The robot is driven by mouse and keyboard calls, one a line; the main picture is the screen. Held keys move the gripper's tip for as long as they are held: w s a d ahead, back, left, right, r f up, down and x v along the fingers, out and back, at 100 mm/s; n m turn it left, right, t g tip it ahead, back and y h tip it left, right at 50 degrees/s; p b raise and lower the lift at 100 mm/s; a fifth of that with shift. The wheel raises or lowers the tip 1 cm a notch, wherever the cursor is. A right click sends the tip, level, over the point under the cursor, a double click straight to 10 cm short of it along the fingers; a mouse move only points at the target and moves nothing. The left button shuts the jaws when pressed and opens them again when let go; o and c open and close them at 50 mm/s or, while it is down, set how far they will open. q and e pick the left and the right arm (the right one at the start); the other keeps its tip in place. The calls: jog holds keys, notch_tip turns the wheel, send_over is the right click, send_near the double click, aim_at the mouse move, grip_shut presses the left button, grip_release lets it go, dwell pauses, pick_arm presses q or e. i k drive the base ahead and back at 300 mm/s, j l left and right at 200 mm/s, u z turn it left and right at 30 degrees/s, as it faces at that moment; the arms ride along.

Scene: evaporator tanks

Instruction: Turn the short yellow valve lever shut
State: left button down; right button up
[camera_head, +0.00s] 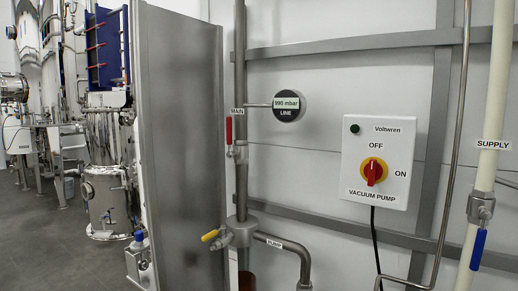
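The short yellow valve lever (210,236) is in the lower middle of the head view. It sticks out to the left from a metal valve body (241,232) on the vertical steel pipe, tilted slightly down at its left end. A branch pipe labelled PUMP (276,243) leaves that valve body to the right. Neither of my grippers is in view, and nothing touches the lever.
A tall grey metal panel (180,130) stands just left of the pipe. A red lever (229,130) labelled MAIN hangs above. A vacuum pump switch box (379,162) and a blue supply lever (478,249) are to the right. A gauge (289,105) reads 990 mbar.

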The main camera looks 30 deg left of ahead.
aim_at(206, 238)
jog(key=u, duration=1.2)
